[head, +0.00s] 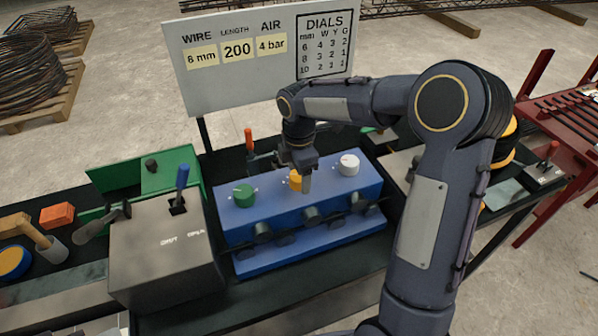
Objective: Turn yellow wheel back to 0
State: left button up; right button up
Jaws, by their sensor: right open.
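The yellow wheel (295,180) sits on top of the blue box (270,205), between a green wheel (244,196) on the left and a white wheel (348,164) on the right. My right gripper (303,186) points down at the yellow wheel and partly hides it. It is open, and one finger shows beside the wheel's right side. I cannot tell whether the fingers touch the wheel. The yellow wheel's pointer and its 0 mark are too small or hidden to read. My left gripper is not in view.
A sign (255,50) with a dials table stands behind the box. An orange-handled lever (249,142) stands behind the blue box. Black knobs line its front. A red rack (575,120) is at right.

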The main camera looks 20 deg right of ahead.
jog(key=shift+r, duration=0.1)
notch_tip(320, 180, up, 8)
jog(key=shift+f+b, duration=0.15)
jog(key=shift+b, duration=0.3)
jog(key=shift+s, duration=0.1)
jog(key=shift+s+d+r+m, duration=0.1)
jog(key=shift+s+r+m, duration=0.1)
jog(key=shift+s+m, duration=0.1)
jog(key=s+r+m+t+y, duration=0.25)
jog(key=s+m, duration=0.55)
jog(key=s, duration=0.5)
jog(key=s+a+f+m+t, duration=0.1)
jog(key=s+f+m, duration=0.1)
jog(key=s+m, duration=0.3)
jog(key=s+a+f+m+t+y, duration=0.1)
jog(key=s+a+f+m+t, duration=0.1)
jog(key=s+m, duration=0.3)
jog(key=shift+s+f+m, duration=0.3)
jog(key=shift+s+m, duration=0.1)
jog(key=shift+s, duration=0.35)
